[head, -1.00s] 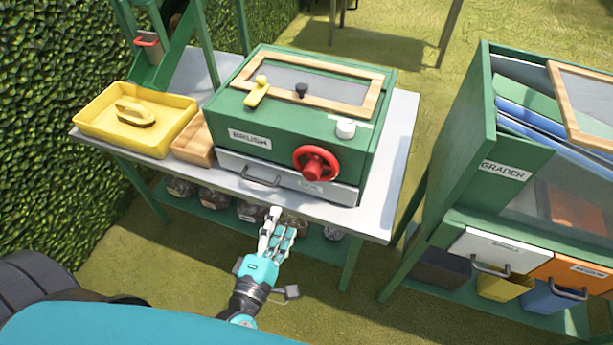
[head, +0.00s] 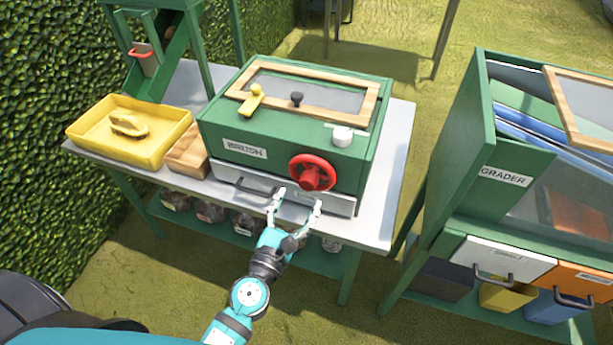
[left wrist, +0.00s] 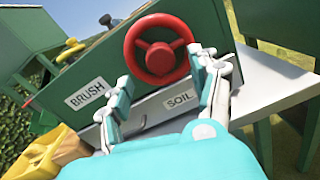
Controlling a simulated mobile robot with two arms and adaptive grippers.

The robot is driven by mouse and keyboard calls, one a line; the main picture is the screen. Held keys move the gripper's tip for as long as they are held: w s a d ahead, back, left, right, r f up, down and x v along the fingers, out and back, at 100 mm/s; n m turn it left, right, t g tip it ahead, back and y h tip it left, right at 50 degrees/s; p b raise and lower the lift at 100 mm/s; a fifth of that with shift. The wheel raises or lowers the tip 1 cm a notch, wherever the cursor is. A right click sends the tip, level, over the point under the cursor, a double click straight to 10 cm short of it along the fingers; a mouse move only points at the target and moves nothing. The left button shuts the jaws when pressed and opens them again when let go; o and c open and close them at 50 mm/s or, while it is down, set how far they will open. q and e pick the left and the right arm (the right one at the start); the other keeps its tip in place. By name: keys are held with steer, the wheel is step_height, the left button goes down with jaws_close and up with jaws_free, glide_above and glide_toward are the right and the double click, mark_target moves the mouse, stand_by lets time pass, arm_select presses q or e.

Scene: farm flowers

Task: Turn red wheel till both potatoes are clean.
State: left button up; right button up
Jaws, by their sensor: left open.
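The red wheel (head: 312,173) is on the front of the green brush box (head: 245,134), right of its BRUSH label. It also shows in the left wrist view (left wrist: 158,50), upper middle, with its hub facing me. My left gripper (head: 299,198) is open and empty just below and in front of the wheel. In the left wrist view its fingers (left wrist: 163,78) spread on both sides below the wheel, apart from it as far as I can tell. No potatoes are visible; the box's inside is hidden by its framed lid (head: 310,92). My right gripper is not in view.
A drawer labelled SOIL (left wrist: 180,98) with a handle sits under the wheel. The lid carries a yellow latch (head: 251,98) and a black knob (head: 296,98); a white knob (head: 342,136) is nearby. A yellow tray (head: 160,155) stands left. The grader (head: 505,177) stands right.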

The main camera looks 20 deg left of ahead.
mark_target(306, 186)
arm_select(q)
steer(key=w+p, duration=0.1)
steer(key=w, duration=0.5)
steer(key=shift+w+d, duration=0.1)
steer(key=shift+d, duration=0.1)
steer(key=shift+c, duration=0.4)
steer(key=c, duration=1.1)
